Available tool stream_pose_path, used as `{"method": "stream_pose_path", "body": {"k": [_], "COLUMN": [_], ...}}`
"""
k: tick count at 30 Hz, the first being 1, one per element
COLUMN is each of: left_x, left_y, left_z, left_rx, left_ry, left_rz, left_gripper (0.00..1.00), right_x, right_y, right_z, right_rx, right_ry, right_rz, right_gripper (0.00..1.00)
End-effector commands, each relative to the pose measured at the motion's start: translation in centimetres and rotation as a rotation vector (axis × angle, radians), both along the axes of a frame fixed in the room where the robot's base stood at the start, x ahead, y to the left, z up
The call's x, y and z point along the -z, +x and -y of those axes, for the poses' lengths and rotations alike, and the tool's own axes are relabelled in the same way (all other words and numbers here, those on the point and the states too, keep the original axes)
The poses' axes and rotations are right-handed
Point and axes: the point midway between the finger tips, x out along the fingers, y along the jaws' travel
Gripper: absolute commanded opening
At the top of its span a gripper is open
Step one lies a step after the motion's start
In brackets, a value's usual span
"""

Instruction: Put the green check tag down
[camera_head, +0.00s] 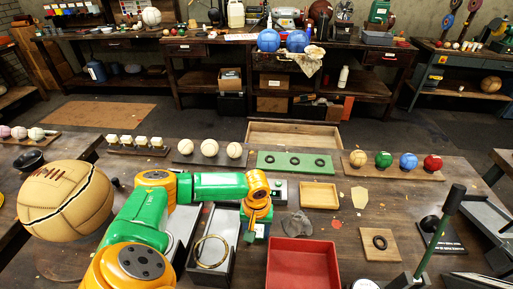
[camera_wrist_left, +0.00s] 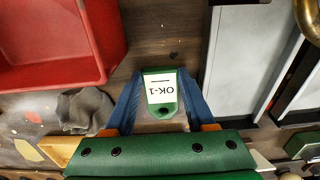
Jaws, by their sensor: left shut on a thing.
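The green check tag (camera_wrist_left: 161,94) has a white label marked "OK-1" and a small hole at its near end. In the wrist view it lies between the two blue fingers of my left gripper (camera_wrist_left: 160,108), which is shut on it. In the head view my left gripper (camera_head: 256,230) points down over the table, between the metal tray with the brass ring and the red tray. Only a small green part of the tag (camera_head: 249,237) shows there. I cannot tell how far it is above the wood. My right gripper is in neither view.
The red tray (camera_head: 303,242) is close by, with a grey cloth-like lump (camera_head: 297,224) behind it. A brass ring (camera_head: 211,252) rests at the metal tray. A small yellow wooden tray (camera_head: 319,196) and a green board (camera_head: 267,161) are farther back. Bare wood shows around the tag.

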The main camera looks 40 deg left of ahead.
Motion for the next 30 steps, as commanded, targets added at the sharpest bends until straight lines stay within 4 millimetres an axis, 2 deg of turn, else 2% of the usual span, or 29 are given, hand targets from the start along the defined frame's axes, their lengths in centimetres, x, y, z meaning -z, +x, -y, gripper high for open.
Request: {"method": "stream_pose_path", "body": {"k": [4, 5, 6, 8, 16, 19, 27, 30], "left_x": [0.1, 0.1, 0.1, 0.1, 0.0, -1.1, -8.4, -10.5], "left_y": [0.0, 0.0, 0.0, 0.0, 0.0, 0.1, 0.2, 0.1], "left_z": [0.0, 0.0, 0.0, 0.0, 0.0, 0.0, 0.0, 0.0], "left_rx": [0.0, 0.001, 0.001, 0.001, 0.001, 0.0, 0.001, 0.001], "left_ry": [-0.001, -0.001, -0.001, 0.0, 0.0, 0.001, 0.001, -0.001], "left_rz": [-0.001, -0.001, -0.001, 0.0, 0.0, 0.003, 0.006, 0.004], "left_gripper": [0.02, 0.6, 0.71, 0.85, 0.85, 0.85, 0.85, 0.85], "right_x": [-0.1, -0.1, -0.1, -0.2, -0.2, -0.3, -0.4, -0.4], "right_y": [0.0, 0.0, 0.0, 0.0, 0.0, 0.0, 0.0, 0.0], "right_z": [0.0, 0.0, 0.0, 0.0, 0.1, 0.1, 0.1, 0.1], "right_rx": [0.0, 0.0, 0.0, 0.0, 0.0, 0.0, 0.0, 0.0], "right_ry": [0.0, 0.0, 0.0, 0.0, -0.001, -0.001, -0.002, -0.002], "right_rz": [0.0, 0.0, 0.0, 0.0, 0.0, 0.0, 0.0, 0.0], "right_gripper": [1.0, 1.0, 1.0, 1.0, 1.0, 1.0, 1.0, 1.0]}}
